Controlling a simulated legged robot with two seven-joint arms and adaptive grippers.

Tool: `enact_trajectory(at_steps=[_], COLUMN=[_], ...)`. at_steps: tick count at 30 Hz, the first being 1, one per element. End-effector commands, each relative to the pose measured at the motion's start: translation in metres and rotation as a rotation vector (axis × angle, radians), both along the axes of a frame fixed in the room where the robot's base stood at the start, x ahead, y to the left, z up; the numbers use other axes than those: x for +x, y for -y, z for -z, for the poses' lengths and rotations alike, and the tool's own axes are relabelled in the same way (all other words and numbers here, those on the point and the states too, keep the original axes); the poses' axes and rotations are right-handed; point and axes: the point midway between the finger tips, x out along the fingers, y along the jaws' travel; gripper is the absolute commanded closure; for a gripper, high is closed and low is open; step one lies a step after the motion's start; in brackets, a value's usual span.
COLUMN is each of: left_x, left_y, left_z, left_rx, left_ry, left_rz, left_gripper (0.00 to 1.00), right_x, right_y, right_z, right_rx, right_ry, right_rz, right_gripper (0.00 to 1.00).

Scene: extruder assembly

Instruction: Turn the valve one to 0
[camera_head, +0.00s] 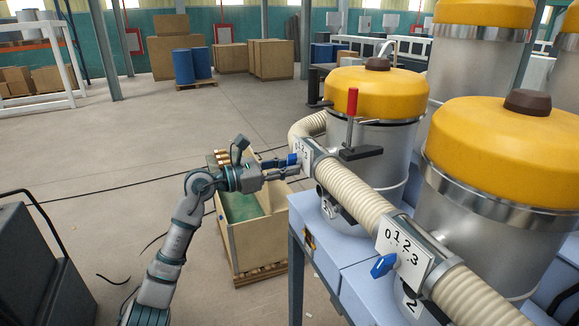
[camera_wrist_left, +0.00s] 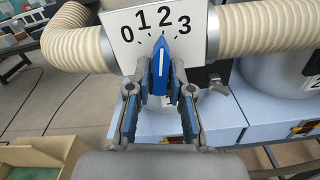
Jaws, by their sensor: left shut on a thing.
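A blue valve handle (camera_wrist_left: 160,70) sits on a white dial plate (camera_wrist_left: 117,50) marked 0, 1, 2 and 3. Its tip points up, close to the 2. My left gripper (camera_wrist_left: 161,90) is shut on this handle, with one finger on each side. In the head view the left gripper (camera_head: 284,167) reaches the far dial plate (camera_head: 305,155), and the handle (camera_head: 292,159) shows partly at its fingertips. A second blue valve handle (camera_head: 383,265) is on a nearer dial plate (camera_head: 402,248), with no gripper on it. My right gripper is not in view.
Ribbed cream hoses (camera_head: 355,195) run beside the dials. Silver tanks with yellow lids (camera_head: 372,92) stand behind on a blue-grey bench (camera_head: 325,250). An open wooden crate (camera_head: 258,243) stands below my left gripper. The floor at left is mostly clear, with cables.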

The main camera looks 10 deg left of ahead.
Motion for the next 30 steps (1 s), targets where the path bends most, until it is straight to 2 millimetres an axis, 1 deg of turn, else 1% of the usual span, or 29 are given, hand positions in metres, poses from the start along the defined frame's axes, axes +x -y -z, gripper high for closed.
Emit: enact_trajectory(at_steps=[5,12,21,30], left_x=[0.0,-0.001,-0.003,-0.004], left_y=[-0.001,0.0,0.001,0.002], left_z=[0.001,0.001,0.0,0.0], left_rx=[-0.056,-0.177,-0.336,-0.465], left_ry=[-0.096,-0.276,-0.51,-0.7], left_rz=[-0.003,-0.004,-0.006,-0.007], left_gripper=[1.0,1.0,1.0,1.0], right_x=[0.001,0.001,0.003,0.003], right_y=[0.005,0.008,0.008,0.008], right_z=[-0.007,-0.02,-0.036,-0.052], right_rx=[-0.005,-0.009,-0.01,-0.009], right_ry=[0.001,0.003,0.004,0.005], right_rz=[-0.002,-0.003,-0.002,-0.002], right_gripper=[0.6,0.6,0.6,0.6])
